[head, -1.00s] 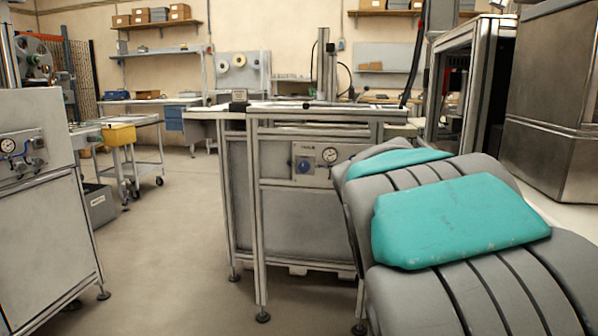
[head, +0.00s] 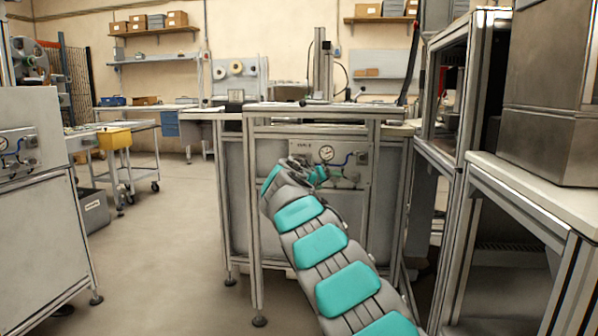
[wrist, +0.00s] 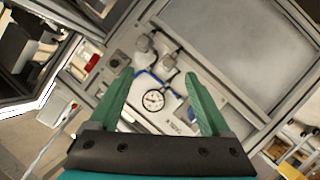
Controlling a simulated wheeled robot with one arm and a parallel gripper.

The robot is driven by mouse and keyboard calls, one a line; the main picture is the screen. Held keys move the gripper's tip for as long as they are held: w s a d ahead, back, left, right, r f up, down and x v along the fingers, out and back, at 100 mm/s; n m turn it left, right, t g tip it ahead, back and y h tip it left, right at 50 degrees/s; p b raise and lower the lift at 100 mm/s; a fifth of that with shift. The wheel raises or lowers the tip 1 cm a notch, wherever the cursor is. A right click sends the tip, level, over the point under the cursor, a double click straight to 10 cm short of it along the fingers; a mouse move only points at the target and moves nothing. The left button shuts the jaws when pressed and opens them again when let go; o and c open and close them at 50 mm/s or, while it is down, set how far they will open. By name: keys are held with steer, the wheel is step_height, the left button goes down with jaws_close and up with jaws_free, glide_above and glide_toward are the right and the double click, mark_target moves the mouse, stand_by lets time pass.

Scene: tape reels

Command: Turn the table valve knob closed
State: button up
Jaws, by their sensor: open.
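The valve panel (head: 345,195) is on the front of the metal table frame, with a round white gauge (head: 327,153) and blue tubing. The blue knob beside the gauge is hidden behind my arm in the head view, and I cannot make it out in the wrist view. My gripper (head: 318,174) is at the panel, just below the gauge, small and partly hidden. In the wrist view my gripper (wrist: 158,74) has its two green fingers spread apart, with nothing between them held. The gauge (wrist: 153,100) shows between the fingers, with grey fittings (wrist: 145,43) beyond them.
Table posts (head: 253,220) frame the panel, and a tabletop rail (head: 325,110) runs above it. Another cabinet (head: 35,200) stands at the left and a metal frame (head: 480,230) at the right. The floor (head: 160,250) at left is clear.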

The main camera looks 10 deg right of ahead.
steer(key=w+a+r+m+t+y+b, duration=0.1)
steer(key=w+a+t+y+b, duration=0.15)
steer(key=w+a+t, duration=0.5)
steer(key=shift+g+y, duration=0.45)
steer(key=shift+g, duration=0.5)
steer(key=shift+a+p+x, duration=0.15)
steer(key=shift+p+x, duration=0.8)
steer(key=shift+a+p+x, duration=0.2)
steer(key=shift+p+x, duration=0.75)
steer(key=shift+a+p+x, duration=0.15)
steer(key=shift+p+x, duration=0.75)
steer(key=shift+p, duration=0.05)
steer(key=shift+w+r, duration=0.15)
steer(key=shift+w, duration=0.1)
jaws_close()
